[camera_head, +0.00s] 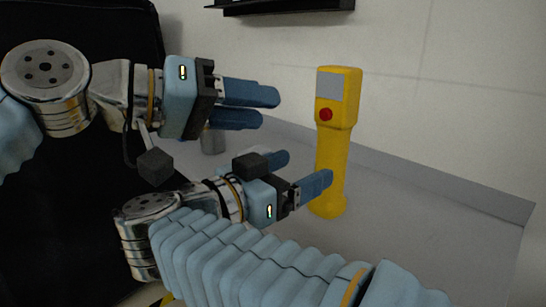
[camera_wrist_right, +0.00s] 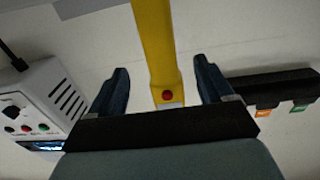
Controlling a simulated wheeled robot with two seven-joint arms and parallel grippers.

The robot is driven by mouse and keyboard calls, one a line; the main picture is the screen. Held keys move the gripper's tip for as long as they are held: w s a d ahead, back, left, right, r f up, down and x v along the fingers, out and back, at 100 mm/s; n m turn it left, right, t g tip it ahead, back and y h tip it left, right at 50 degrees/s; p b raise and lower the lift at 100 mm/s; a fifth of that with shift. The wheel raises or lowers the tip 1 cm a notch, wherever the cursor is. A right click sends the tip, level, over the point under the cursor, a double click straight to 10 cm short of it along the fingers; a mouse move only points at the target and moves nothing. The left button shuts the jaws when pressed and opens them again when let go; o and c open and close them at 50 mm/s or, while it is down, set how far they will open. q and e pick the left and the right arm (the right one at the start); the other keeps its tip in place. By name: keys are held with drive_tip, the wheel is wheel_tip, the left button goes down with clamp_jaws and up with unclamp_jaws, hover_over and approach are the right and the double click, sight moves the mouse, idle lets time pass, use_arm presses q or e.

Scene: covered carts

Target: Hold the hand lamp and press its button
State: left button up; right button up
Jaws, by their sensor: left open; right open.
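The hand lamp (camera_head: 331,150) is yellow and stands upright on the grey surface, with a grey panel and a red button (camera_head: 326,114) on its head. The lamp (camera_wrist_right: 155,40) and button (camera_wrist_right: 167,95) also show in the right wrist view. My right gripper (camera_head: 303,171) is open at the lower handle; one finger overlaps the handle in the head view. In the wrist view the lamp appears between the two spread fingers (camera_wrist_right: 161,85); I cannot tell whether they touch it. My left gripper (camera_head: 268,108) is open and empty, left of the lamp's head and apart from it, fingers pointing right.
The grey cart top (camera_head: 400,240) has a raised back edge (camera_head: 440,185) before a pale wall. A grey cylinder (camera_head: 212,141) stands behind my grippers. A black shelf (camera_head: 285,6) hangs above. The wrist view shows a white control box (camera_wrist_right: 45,100) and a black rail (camera_wrist_right: 270,85).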

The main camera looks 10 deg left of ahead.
sight(338, 152)
drive_tip(key=x, duration=1)
drive_tip(key=shift+w+d, duration=0.25)
drive_tip(key=shift+w, duration=0.05)
drive_tip(key=c, duration=1.4)
use_arm(q)
clamp_jaws()
